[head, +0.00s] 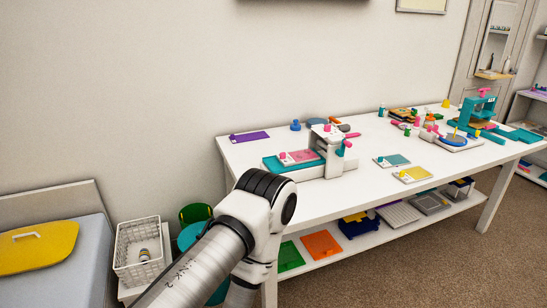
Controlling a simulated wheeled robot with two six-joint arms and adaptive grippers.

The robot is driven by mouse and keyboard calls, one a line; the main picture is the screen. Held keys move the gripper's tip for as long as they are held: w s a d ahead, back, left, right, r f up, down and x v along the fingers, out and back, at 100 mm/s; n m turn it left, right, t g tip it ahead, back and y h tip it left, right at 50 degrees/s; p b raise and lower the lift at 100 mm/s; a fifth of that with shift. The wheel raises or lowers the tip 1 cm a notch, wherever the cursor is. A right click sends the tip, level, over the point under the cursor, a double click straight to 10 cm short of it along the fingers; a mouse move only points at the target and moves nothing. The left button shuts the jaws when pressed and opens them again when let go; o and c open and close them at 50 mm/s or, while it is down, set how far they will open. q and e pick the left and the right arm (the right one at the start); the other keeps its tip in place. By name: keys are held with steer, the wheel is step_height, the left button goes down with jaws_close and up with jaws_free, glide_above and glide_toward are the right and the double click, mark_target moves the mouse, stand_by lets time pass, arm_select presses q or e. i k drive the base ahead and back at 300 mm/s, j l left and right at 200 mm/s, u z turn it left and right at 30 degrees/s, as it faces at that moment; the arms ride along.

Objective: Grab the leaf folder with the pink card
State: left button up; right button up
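A small plate with a pink card (301,156) lies on the teal bed (279,165) of a white press (340,158) on the white table. The leaf pattern is too small to make out. Two similar plates lie to its right on the table: one with a teal card (392,160) and one with a yellow card (412,174). One of my arms rises from the bottom left in front of the table's left end. Its gripper does not show, and neither does my other gripper.
The white table (345,205) has a lower shelf with green (289,256) and orange (321,244) sheets and boxes. A purple sheet (250,136) lies at its back left. A teal press (480,110) stands farther right. A white basket (139,250) and a bed (85,268) are left.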

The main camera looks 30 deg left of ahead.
mark_target(288, 158)
steer(key=i+l+u, duration=0.15)
steer(key=u, duration=0.35)
steer(key=i+l+u, duration=0.15)
steer(key=l+u, duration=0.55)
steer(key=u, duration=0.3)
steer(key=i, duration=0.05)
